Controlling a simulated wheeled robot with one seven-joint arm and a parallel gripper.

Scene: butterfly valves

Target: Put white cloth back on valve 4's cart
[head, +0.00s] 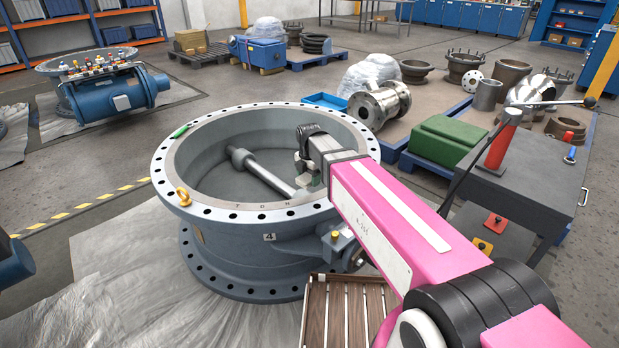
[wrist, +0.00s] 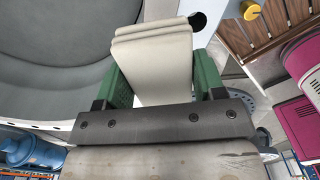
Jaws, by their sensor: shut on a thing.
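The white cloth (wrist: 152,60) is folded in a stack of layers between the green fingers of my gripper (wrist: 160,78), which is shut on it. In the head view my gripper (head: 308,178) hangs over the near right inside of valve 4 (head: 250,262), the big grey flanged ring marked "4". The cloth is small and hard to make out there. A wooden slatted cart top (head: 345,312) stands against the valve's near side, partly hidden by my pink arm. It also shows at the upper right of the wrist view (wrist: 262,28). I cannot tell what lies on its hidden part.
A grey shaft (head: 262,172) crosses the valve's inside. Plastic sheeting (head: 110,300) covers the floor at left.

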